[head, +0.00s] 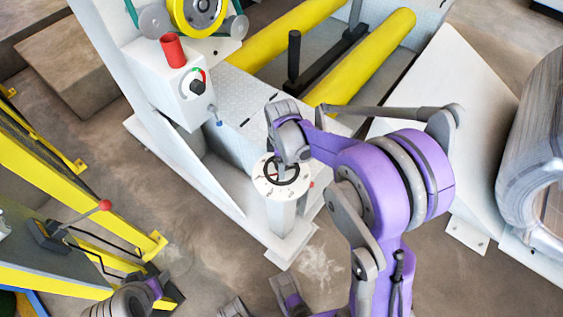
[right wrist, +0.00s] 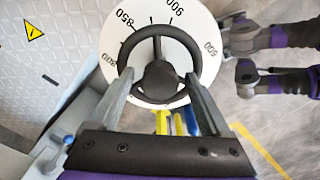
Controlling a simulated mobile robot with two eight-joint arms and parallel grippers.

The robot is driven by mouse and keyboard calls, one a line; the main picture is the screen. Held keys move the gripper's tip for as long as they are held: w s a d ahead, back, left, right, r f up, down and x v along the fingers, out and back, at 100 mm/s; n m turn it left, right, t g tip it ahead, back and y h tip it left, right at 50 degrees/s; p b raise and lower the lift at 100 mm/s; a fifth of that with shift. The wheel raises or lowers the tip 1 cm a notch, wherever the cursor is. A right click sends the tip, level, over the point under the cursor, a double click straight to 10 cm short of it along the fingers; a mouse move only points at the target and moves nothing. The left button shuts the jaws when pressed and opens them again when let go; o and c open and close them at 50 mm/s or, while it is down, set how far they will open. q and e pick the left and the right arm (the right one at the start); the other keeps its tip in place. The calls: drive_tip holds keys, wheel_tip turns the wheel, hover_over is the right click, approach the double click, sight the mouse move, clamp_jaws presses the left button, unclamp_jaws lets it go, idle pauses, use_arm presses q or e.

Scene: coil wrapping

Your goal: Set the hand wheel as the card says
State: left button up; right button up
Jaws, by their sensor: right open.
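The hand wheel (head: 291,177) is a small black ring on a round white dial on top of a white post. In the right wrist view the hand wheel (right wrist: 157,75) shows a dark hub and spokes. The white dial (right wrist: 143,97) carries black ticks and numbers, among them 850 and 900. My right gripper (right wrist: 158,76) is open, with one finger on each side of the wheel. I cannot tell whether the fingers touch the rim. In the head view my right gripper (head: 281,165) partly covers the wheel. No card can be made out.
A white machine frame has a red cylinder (head: 173,51) and a black knob (head: 197,87). Yellow rollers (head: 375,58) lie behind the post. A grey wrapped coil (head: 535,140) stands at right. A red-tipped lever (head: 104,205) is at left. Open floor lies left of the post.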

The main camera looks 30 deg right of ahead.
drive_tip(key=shift+c, duration=0.3)
clamp_jaws()
drive_tip(key=shift+m, duration=0.4)
drive_tip(key=m, duration=0.3)
drive_tip(key=shift+m+b, duration=0.3)
drive_tip(key=shift+m, duration=0.1)
drive_tip(key=m, duration=0.5)
drive_tip(key=shift+b, duration=0.3)
drive_tip(key=m, duration=0.5)
drive_tip(key=shift+m, duration=0.4)
drive_tip(key=m, duration=0.4)
drive_tip(key=shift+b, duration=0.35)
drive_tip(key=shift+m, duration=0.3)
